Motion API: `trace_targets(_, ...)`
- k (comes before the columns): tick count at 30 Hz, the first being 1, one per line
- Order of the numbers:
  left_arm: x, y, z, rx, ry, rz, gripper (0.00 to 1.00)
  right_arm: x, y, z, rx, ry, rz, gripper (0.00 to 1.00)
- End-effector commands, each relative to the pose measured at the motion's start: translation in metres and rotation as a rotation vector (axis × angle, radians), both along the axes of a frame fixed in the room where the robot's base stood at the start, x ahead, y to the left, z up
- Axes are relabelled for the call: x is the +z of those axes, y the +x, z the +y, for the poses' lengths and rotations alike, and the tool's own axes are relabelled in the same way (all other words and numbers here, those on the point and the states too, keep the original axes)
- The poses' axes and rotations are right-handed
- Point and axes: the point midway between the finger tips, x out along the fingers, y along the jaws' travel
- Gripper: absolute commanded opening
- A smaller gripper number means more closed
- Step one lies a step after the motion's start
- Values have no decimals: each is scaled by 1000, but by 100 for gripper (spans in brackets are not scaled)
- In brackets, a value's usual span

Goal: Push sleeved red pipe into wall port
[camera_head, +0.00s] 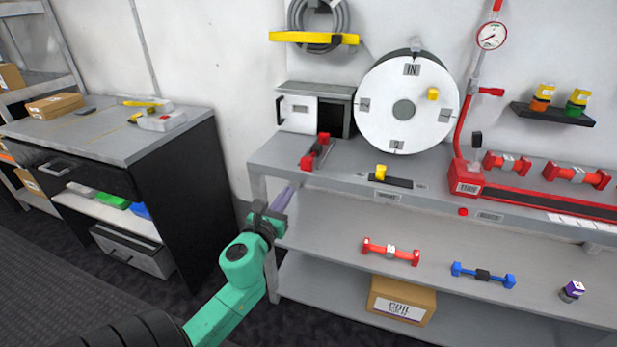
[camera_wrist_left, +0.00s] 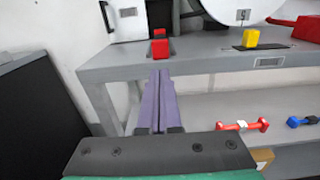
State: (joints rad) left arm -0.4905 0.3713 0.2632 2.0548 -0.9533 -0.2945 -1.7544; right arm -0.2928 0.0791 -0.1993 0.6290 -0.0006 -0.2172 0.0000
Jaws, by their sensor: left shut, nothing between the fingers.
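A red pipe (camera_head: 316,153) with red end blocks and a dark middle lies near the left end of the grey bench top, pointing away from me. Its near red end (camera_wrist_left: 160,46) shows in the left wrist view, straight beyond my fingertips. Behind it stands a white wall box with a dark opening (camera_head: 335,116); I cannot tell whether the pipe's far end touches it. My left gripper (camera_head: 288,193) is at the bench's front left edge, its purple fingers (camera_wrist_left: 160,78) together and empty, apart from the pipe. My right gripper is not in view.
The bench (camera_head: 350,172) also carries a large white drum (camera_head: 380,112), a yellow block (camera_head: 381,171) and more red pipes (camera_head: 507,162). The shelf below holds a grey-sleeved red pipe (camera_head: 390,252) and a blue pipe (camera_head: 483,275). A dark cabinet (camera_head: 180,190) stands left.

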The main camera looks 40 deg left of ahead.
Motion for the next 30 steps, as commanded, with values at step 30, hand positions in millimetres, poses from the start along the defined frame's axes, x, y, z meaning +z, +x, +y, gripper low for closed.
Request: trace_targets(30,-2,110,38,0,-4,1,0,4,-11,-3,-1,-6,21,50)
